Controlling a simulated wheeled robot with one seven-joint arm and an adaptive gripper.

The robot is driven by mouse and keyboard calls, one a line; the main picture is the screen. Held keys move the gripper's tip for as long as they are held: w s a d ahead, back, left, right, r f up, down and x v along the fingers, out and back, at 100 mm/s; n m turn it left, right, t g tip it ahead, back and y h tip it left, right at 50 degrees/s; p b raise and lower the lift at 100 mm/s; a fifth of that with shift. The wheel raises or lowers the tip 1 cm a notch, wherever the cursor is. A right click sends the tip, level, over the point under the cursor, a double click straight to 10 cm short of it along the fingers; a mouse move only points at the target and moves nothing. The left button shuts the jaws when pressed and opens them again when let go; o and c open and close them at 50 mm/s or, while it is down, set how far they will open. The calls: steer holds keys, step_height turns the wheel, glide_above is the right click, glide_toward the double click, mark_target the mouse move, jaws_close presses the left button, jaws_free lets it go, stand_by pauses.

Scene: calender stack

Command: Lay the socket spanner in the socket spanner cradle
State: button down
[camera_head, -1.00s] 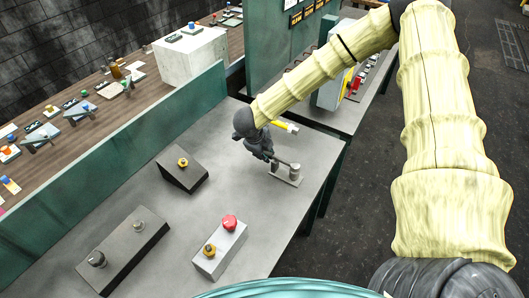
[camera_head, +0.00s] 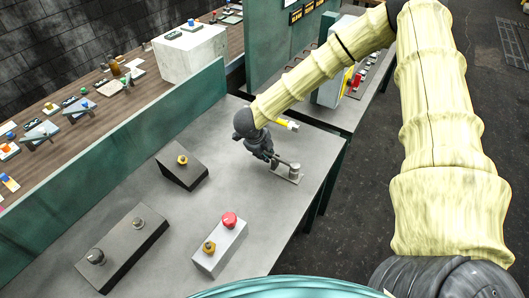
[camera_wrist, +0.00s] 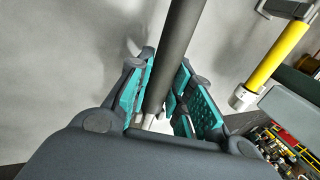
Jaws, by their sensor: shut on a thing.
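My gripper (camera_head: 266,155) is over the far right part of the grey table, with its fingers closed around a dark grey rod, which I take to be the socket spanner (camera_wrist: 178,45). In the wrist view the rod runs up out of the picture from between the teal finger pads, and a pale end shows low between them. In the head view a short grey cylinder (camera_head: 295,168) stands at the right, by a thin bar from the gripper. A flat light grey plate (camera_head: 286,179) lies below; it may be the cradle. I cannot tell whether the rod touches it.
A yellow bar (camera_head: 288,124) with a white end also shows in the wrist view (camera_wrist: 276,58). On the table are a dark wedge with a yellow knob (camera_head: 186,170), a long dark box (camera_head: 122,250) and a red-button box (camera_head: 219,246). A green partition (camera_head: 120,155) borders the table.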

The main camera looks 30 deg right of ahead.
steer(key=c, duration=0.6)
jaws_free()
steer(key=shift+o, duration=0.2)
steer(key=shift+r, duration=0.15)
steer(key=p+v, duration=0.5)
steer(key=v, duration=0.2)
steer(key=shift+a+r, duration=0.15)
steer(key=shift+r, duration=0.15)
stand_by(1.4)
steer(key=shift+s+f, duration=0.1)
steer(key=shift+s, duration=0.1)
stand_by(0.3)
